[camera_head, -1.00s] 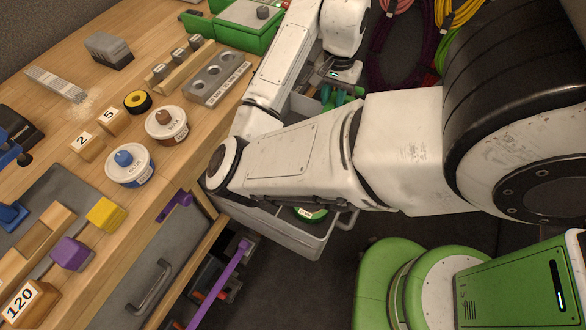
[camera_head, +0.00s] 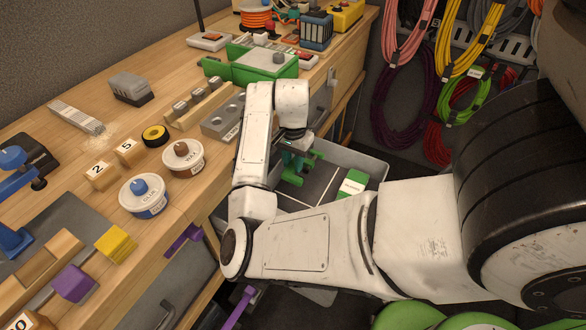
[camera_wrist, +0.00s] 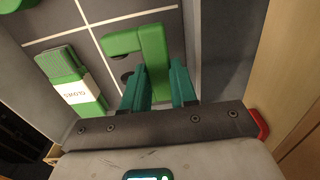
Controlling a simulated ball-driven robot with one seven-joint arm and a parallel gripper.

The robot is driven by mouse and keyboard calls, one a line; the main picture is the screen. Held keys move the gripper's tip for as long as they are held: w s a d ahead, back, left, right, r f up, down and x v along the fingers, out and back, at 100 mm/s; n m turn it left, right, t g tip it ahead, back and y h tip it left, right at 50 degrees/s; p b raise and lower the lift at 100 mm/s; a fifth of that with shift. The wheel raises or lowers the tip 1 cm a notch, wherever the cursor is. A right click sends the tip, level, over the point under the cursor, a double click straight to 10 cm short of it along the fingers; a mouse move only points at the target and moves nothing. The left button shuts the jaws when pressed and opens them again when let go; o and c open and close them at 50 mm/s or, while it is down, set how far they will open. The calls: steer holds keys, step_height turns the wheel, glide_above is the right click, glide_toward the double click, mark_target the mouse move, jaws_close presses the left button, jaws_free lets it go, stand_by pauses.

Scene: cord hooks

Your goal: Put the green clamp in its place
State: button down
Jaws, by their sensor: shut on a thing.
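My gripper (camera_wrist: 160,80) has teal fingers and is shut on the clamp's body. In the head view, my gripper (camera_head: 298,145) holds the clamp (camera_head: 293,168) at the open grey drawer (camera_head: 355,157), near its bench side. The wrist view shows the drawer floor (camera_wrist: 60,20), with pale dividing lines, behind the clamp. I cannot tell whether the clamp touches it. My arm hides part of the drawer.
A green-and-white packet labelled GLOVES (camera_wrist: 75,85) lies in the drawer beside the clamp. The wooden bench (camera_head: 215,165) borders the drawer on the left. Purple clamps (camera_head: 180,240) hang along its front. Coiled cords (camera_head: 405,90) hang on the far wall.

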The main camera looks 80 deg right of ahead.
mark_target(293, 164)
steer(key=shift+f, duration=1.55)
steer(key=shift+f, duration=0.6)
steer(key=c, duration=1.2)
jaws_free()
steer(key=shift+o, duration=0.2)
step_height(293, 164, up, 13)
steer(key=p, duration=0.1)
steer(key=shift+r, duration=0.15)
